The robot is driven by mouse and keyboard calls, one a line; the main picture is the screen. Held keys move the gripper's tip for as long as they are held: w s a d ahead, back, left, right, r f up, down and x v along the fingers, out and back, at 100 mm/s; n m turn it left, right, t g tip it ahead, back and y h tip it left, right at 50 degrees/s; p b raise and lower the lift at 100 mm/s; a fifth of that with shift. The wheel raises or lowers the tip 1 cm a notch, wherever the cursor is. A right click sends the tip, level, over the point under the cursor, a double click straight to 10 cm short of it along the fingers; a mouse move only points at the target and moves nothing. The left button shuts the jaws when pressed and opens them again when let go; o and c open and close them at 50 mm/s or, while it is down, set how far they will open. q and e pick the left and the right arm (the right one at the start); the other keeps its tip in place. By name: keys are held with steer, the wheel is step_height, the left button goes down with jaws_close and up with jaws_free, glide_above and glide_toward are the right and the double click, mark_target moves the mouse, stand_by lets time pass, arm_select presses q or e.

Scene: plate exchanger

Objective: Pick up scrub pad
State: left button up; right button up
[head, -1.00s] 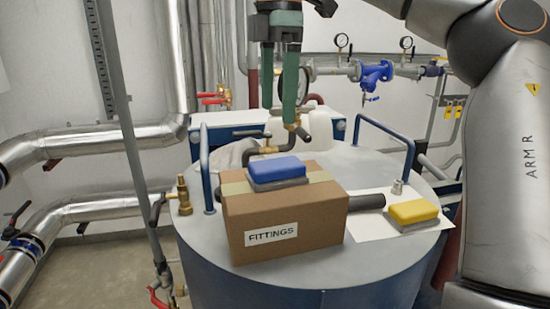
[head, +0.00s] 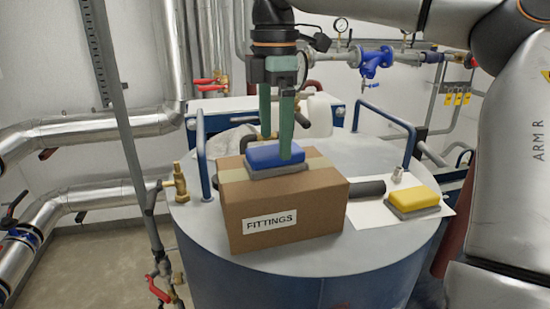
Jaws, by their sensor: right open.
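A blue scrub pad with a grey underside (head: 262,158) lies flat on top of the cardboard box. A second pad, yellow over grey (head: 416,196), lies on a white sheet at the right. My right gripper (head: 276,148) points down at the blue pad, its two green fingers apart. The nearer finger covers part of the blue pad; the other ends at or behind its far edge. I cannot tell whether either touches it. My left gripper is not in view.
The cardboard box (head: 284,206) labelled FITTINGS stands on a round grey tank top (head: 320,258). A dark cylinder (head: 366,189) sticks out behind it. Blue handles (head: 202,155) rise on both sides, and a brass valve (head: 181,182) stands at the left. The tank top's front is clear.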

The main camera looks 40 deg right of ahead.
mark_target(275, 149)
step_height(275, 149, down, 4)
steer(key=shift+d+r, duration=0.1)
steer(key=shift+r, duration=0.1)
steer(key=c, duration=1.3)
steer(key=shift+r, duration=0.1)
steer(key=shift+r, duration=0.5)
steer(key=s+a+r, duration=0.3)
steer(key=r, duration=0.1)
steer(key=s+a+r, duration=0.3)
steer(key=s+r, duration=0.1)
steer(key=s+a+r, duration=0.3)
steer(key=shift+s+a+r+b, duration=0.2)
steer(key=shift+s+r+b, duration=0.1)
steer(key=shift+r, duration=0.1)
